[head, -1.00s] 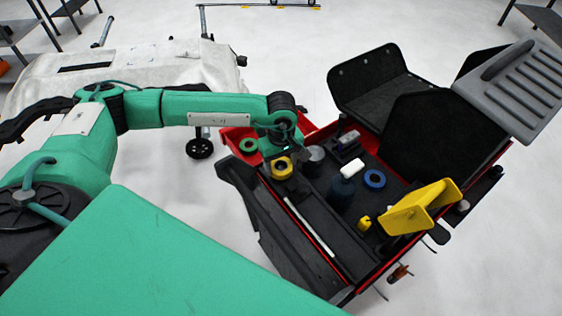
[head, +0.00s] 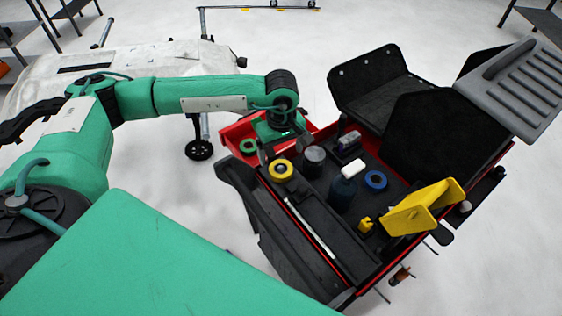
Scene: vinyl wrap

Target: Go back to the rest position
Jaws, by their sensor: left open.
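My left arm comes in from the left, and its green gripper (head: 284,150) hangs over the red and black tool cart (head: 297,245). The gripper is open, its fingers apart and with nothing seen between them. A yellow tape roll (head: 281,170) lies on the cart top just below and in front of the gripper, apart from it as far as I can tell. My right gripper is not in the view.
On the cart are a green tape roll (head: 249,147), a dark can (head: 314,158), a bottle (head: 343,187), a blue tape roll (head: 375,180) and a yellow holder (head: 422,207). A white covered car part (head: 150,68) stands behind my arm.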

